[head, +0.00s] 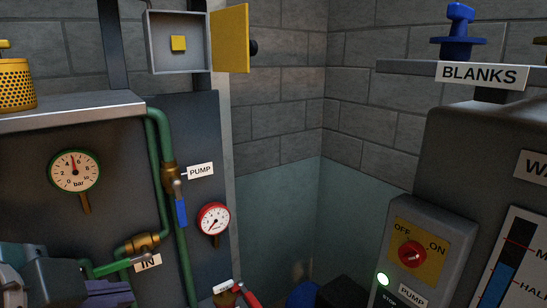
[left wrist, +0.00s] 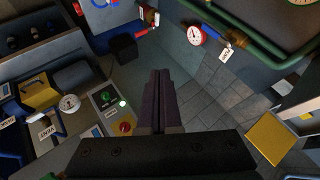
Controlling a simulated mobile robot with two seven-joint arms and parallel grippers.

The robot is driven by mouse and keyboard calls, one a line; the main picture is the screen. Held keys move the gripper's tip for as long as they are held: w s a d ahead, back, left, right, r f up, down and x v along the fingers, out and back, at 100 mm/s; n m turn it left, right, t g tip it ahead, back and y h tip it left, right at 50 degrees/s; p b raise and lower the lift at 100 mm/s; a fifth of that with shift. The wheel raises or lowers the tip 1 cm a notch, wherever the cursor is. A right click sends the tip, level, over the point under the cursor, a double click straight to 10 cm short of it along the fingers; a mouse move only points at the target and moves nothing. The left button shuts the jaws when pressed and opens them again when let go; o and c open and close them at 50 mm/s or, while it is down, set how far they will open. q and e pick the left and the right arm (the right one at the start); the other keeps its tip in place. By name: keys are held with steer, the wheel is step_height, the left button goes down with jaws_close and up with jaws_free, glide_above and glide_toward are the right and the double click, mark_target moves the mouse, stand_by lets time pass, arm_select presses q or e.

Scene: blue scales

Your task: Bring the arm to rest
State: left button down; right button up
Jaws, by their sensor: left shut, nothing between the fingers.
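My left gripper (head: 108,292) is at the lower left corner of the head view, in front of the dark panel and below the green-rimmed gauge (head: 75,172). In the left wrist view its two dark fingers (left wrist: 160,85) lie together, shut with nothing between them. My right gripper is in neither view.
A blue-handled PUMP valve (head: 180,205) and a red gauge (head: 214,219) are on the panel. A grey box (head: 180,62) with its yellow door (head: 231,38) open hangs above. A pump switch box (head: 421,255) with a red knob stands right. Tiled floor (left wrist: 210,100) is clear.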

arm_select(q)
steer(key=s+a+f+n+g+y, duration=0.1)
steer(key=s+f+n+g, duration=0.25)
steer(key=s, duration=0.45)
steer(key=s+a+f+n+g, duration=0.1)
steer(key=s+f+n+g, duration=0.1)
steer(key=s+n, duration=0.5)
step_height(320, 180, up, 12)
steer(key=s+m+p, duration=0.1)
steer(key=s+p, duration=0.2)
steer(key=p, duration=0.9)
